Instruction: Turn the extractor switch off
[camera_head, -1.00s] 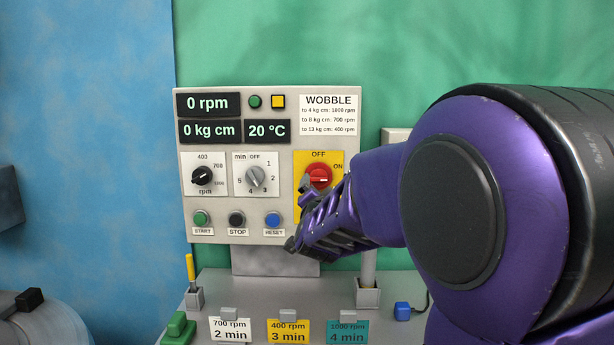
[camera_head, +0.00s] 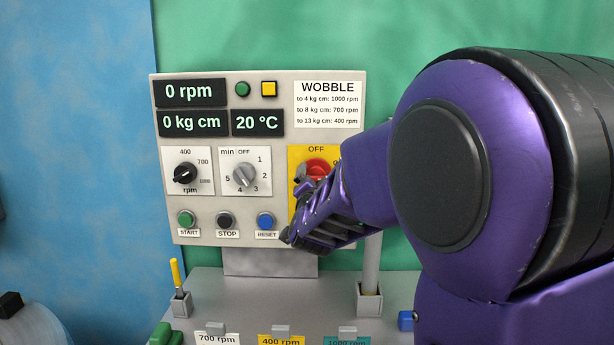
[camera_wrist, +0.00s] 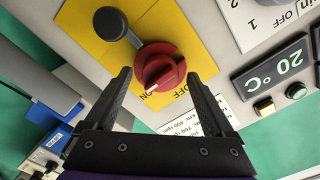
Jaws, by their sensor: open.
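The extractor switch is a red rotary knob (camera_head: 317,168) on a yellow plate (camera_head: 297,158) marked OFF at the top, at the right of the control panel. In the wrist view the red knob (camera_wrist: 165,68) lies between my fingertips, seemingly untouched, and its white mark points towards the ON label. A dark grey round-ended piece (camera_wrist: 112,22) sits beside the knob on the yellow plate. My gripper (camera_head: 294,208) is open in front of the plate, and it also shows open in the wrist view (camera_wrist: 159,78). My arm hides the plate's right side and part of the knob.
The panel (camera_head: 205,235) also carries an rpm dial (camera_head: 185,173), a minute dial (camera_head: 244,174), and START (camera_head: 186,219), STOP (camera_head: 225,220) and RESET (camera_head: 265,221) buttons near my gripper. A grey post (camera_head: 372,265) stands below my arm. The displays show 0 rpm and 0 kg cm.

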